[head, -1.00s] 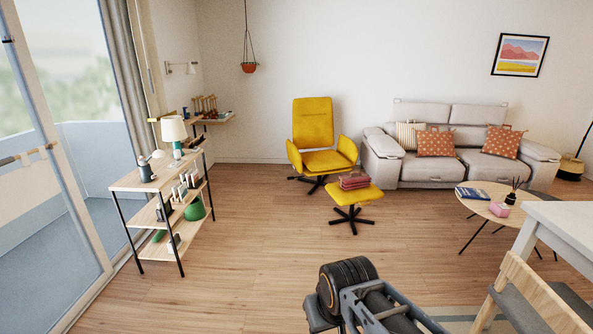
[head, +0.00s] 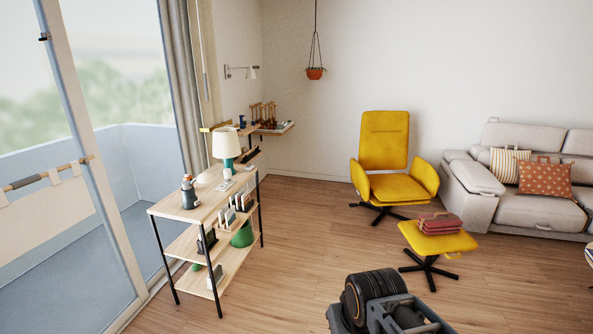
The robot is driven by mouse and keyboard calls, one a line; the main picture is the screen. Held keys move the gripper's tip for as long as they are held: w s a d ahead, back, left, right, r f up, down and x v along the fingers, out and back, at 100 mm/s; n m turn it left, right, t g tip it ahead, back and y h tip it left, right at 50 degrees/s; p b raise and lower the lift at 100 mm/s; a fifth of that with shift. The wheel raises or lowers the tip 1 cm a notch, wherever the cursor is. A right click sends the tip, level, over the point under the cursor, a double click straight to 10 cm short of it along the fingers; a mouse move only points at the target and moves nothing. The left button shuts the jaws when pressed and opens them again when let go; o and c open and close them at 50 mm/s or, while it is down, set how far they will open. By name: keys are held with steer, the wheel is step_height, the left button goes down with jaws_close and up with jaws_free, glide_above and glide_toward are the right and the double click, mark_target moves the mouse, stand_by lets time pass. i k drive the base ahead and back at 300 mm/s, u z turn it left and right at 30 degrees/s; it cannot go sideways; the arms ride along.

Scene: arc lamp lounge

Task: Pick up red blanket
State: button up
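The red blanket (head: 438,223) lies folded on top of the yellow footstool (head: 460,243), in front of the yellow armchair, right of centre in the head view. Part of my arm shows at the bottom of the head view, nearer than the footstool and apart from it. My gripper's fingers do not show, so I cannot see whether they are open or shut.
A yellow armchair (head: 385,160) stands behind the footstool. A grey sofa (head: 530,208) is at the right. A wooden shelf unit (head: 190,208) with a lamp (head: 226,146) stands at the left by the glass door. The wood floor (head: 310,240) between shelf and footstool is clear.

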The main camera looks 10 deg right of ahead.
mark_target(441, 221)
steer(key=z, duration=0.1)
steer(key=i, duration=2.5)
steer(key=z, duration=1)
steer(key=i, duration=2.2)
steer(key=z, duration=1.15)
steer(key=i, duration=0.45)
steer(key=z, duration=0.1)
